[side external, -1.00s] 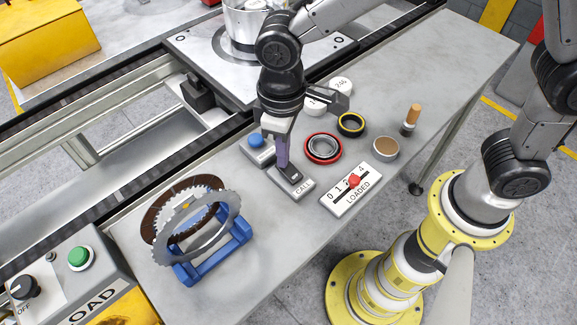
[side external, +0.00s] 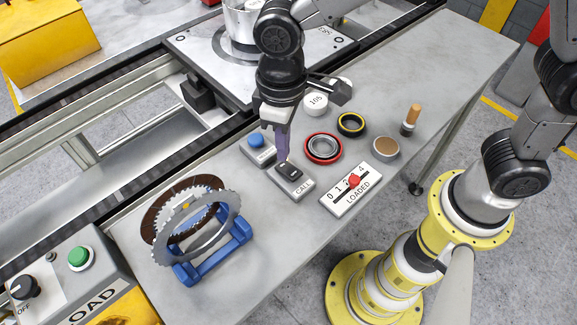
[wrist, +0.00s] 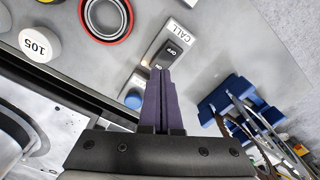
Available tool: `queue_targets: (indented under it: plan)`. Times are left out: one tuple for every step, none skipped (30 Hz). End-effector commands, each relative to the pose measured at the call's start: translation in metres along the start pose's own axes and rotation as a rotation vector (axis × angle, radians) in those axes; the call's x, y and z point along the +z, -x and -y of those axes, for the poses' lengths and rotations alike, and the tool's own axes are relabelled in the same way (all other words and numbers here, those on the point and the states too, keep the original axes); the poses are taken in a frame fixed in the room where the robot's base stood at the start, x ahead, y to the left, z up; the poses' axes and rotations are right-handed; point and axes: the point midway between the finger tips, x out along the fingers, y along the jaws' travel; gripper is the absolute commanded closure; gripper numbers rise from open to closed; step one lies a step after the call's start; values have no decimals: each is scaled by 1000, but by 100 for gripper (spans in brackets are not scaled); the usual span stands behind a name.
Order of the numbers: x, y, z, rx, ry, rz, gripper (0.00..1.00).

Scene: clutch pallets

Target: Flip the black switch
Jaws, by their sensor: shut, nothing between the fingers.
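The black switch (side external: 291,171) sits on a grey plate labelled CALL (side external: 302,188) on the bench. In the wrist view the switch (wrist: 169,52) shows the word OFF, and a small bright spot (wrist: 145,63) lies at the plate's end. My gripper (side external: 283,158) is shut and empty, its purple fingers pointing down beside the switch's far end. In the wrist view the fingertips (wrist: 160,73) reach just short of the black rocker. I cannot tell whether they touch the plate.
A blue button (side external: 256,140) stands close left of the fingers. Red-rimmed rings (side external: 323,160) are behind. A blue stand (side external: 236,250) holding toothed discs is at front left. The bench's right end is clear.

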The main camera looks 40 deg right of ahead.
Motion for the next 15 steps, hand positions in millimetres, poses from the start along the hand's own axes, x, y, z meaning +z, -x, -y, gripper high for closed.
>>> queue_targets:
  plan:
    - [0,4,0,0,0,-2,100]
    - [0,6,0,0,0,-1,100]
    - [0,9,0,0,0,-2,100]
    - [0,11,0,0,0,-2,100]
    - [0,14,0,0,0,-2,100]
    - [0,17,0,0,0,-2,100]
    - [0,19,0,0,0,-3,100]
    - [0,21,0,0,0,-3,100]
    - [-1,24,0,0,0,-3,100]
    - [0,26,0,0,0,-2,100]
    - [0,28,0,0,0,-2,100]
    - [-1,31,0,0,0,-3,100]
    - [0,33,0,0,0,-2,100]
    - [0,35,0,0,0,-2,100]
    - [0,38,0,0,0,-2,100]
